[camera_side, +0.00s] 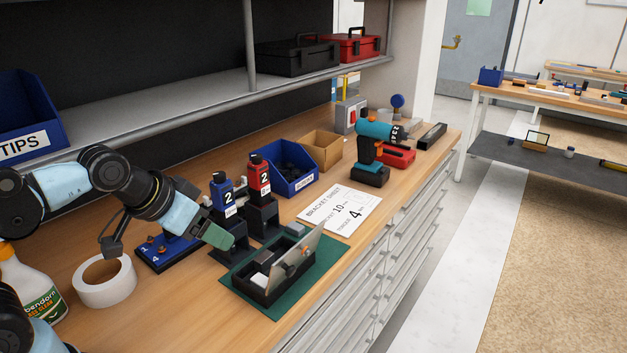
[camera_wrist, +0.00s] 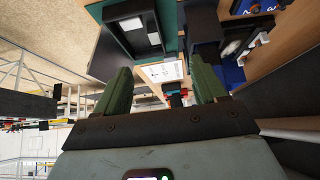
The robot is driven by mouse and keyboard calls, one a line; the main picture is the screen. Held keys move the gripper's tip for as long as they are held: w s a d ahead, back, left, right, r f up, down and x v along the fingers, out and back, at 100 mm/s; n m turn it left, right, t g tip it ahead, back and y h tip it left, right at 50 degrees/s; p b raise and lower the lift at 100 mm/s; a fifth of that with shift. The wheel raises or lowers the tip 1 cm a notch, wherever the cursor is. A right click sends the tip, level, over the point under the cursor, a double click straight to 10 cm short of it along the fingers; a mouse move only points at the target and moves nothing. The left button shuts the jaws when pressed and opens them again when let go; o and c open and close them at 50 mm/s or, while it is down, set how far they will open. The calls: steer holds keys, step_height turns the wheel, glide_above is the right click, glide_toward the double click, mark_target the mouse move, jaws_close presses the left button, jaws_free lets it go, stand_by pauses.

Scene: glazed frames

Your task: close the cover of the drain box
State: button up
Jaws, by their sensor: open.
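The drain box (camera_side: 262,289) is a black open box on a dark green mat (camera_side: 240,292), with pale blocks inside. Its cover (camera_side: 299,258), a thin light panel, stands up steeply along the box's right side, so the box is open. In the wrist view the box (camera_wrist: 118,36) is at the upper left, with the cover (camera_wrist: 106,56) as a dark panel beside it. My gripper (camera_side: 222,238) hangs to the left of the box, above the bench and apart from the cover. In the wrist view my gripper (camera_wrist: 163,92) has its green fingers wide apart with nothing between them.
Two black stands with a blue bottle (camera_side: 222,194) and a red bottle (camera_side: 260,176) stand close behind my gripper. A printed sheet (camera_side: 340,209), blue bin (camera_side: 288,168) and drill (camera_side: 372,150) lie farther back. A tape roll (camera_side: 104,281) and spray bottle (camera_side: 32,284) are at left.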

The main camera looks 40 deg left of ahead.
steer(key=shift+w+d, duration=0.15)
steer(key=shift+d, duration=0.1)
steer(key=c, duration=0.5)
steer(key=d, duration=0.1)
steer(key=w+d+g, duration=0.1)
steer(key=d, duration=0.1)
steer(key=d+r+g, duration=0.1)
steer(key=shift+w+d+r+y, duration=0.1)
steer(key=shift+w+d+y, duration=0.2)
steer(key=c, duration=0.7)
steer(key=shift+g+y, duration=0.6)
steer(key=shift+y, duration=0.3)
steer(key=d, duration=0.2)
steer(key=w+d, duration=0.1)
steer(key=d, duration=0.3)
steer(key=shift+w+d+r, duration=0.25)
steer(key=shift+d+r, duration=0.05)
steer(key=shift+r, duration=0.05)
jaws_close()
steer(key=s+d+n+t+y, duration=0.15)
steer(key=d+y, duration=0.25)
steer(key=d, duration=0.9)
steer(key=w+a+f, duration=0.3)
steer(key=a+f, duration=0.3)
steer(key=a, duration=0.3)
steer(key=shift+w+f, duration=0.4)
